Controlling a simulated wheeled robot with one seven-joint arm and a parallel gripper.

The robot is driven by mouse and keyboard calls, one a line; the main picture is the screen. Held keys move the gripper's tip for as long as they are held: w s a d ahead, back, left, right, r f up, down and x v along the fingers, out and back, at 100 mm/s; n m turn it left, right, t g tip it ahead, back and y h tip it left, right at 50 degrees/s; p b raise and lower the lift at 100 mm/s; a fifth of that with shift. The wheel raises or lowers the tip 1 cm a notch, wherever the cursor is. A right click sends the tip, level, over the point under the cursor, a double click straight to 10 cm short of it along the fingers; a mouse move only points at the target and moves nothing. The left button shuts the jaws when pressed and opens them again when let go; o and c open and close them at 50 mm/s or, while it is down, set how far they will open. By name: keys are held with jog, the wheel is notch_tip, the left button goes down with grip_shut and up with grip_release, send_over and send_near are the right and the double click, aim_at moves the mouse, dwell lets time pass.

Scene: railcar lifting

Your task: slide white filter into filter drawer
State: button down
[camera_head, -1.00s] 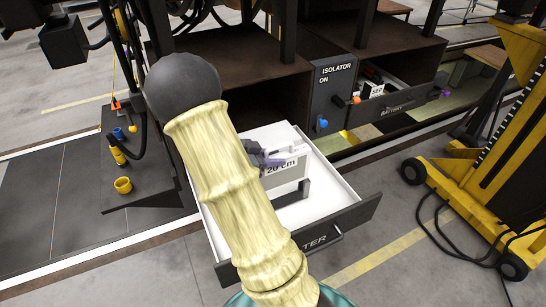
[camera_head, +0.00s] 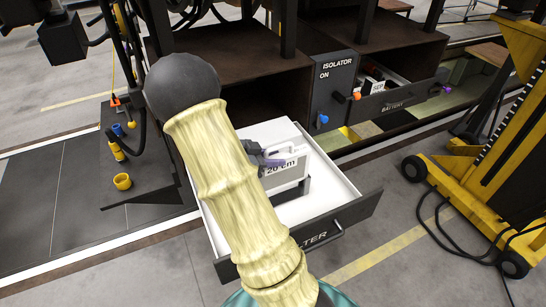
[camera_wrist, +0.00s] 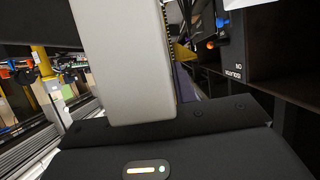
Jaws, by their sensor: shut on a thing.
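The white filter (camera_head: 291,181), marked 20 cm, is over the open filter drawer (camera_head: 345,190), close above or partly within a dark frame (camera_head: 307,184) inside it. The filter is upright and slightly tilted in the picture. My gripper (camera_head: 268,160) is shut on the filter near its top; my arm hides part of the grip and the drawer's left side. In the wrist view a pale block (camera_wrist: 125,60), seemingly the filter, fills the middle in front of my gripper. Whether the filter touches the frame or drawer floor cannot be told.
A battery drawer (camera_head: 400,103) stands open at the back right, beside the isolator panel (camera_head: 333,90). A yellow lift (camera_head: 500,130) with cables on the floor is at the right.

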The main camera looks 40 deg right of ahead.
aim_at(273, 175)
jog(key=shift+f+b, duration=2)
jog(key=shift+f, duration=1.65)
jog(key=c, duration=1.1)
grip_release()
jog(key=shift+o, duration=0.2)
jog(key=b+v, duration=0.4)
jog(key=v, duration=1.3)
jog(key=shift+a+b, duration=0.2)
jog(key=shift+b, duration=0.2)
jog(key=shift+w, duration=0.15)
